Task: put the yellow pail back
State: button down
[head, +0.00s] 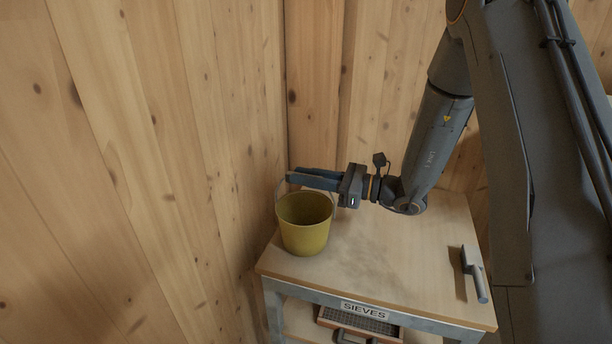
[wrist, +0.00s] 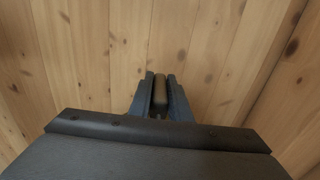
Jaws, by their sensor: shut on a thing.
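The yellow pail (head: 304,238) is upright at the left end of the table, its mouth facing up and looking empty. I cannot tell whether its base touches the tabletop or hangs just above it. My gripper (head: 298,180) reaches in from the right over the pail's rim, level, and is shut on the pail's raised handle. In the wrist view my gripper (wrist: 160,92) has a brown handle grip (wrist: 160,88) between its two fingers.
The wooden table (head: 420,285) carries a label reading SIEVES (head: 365,311). A sieve (head: 358,322) sits on the shelf below. A grey-handled scoop or brush (head: 474,272) lies at the table's right. The middle of the tabletop is clear. Plank walls (head: 150,150) stand close behind and left.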

jog(key=shift+f, duration=0.1)
jog(key=c, duration=1.6)
grip_release()
jog(key=shift+c, duration=0.2)
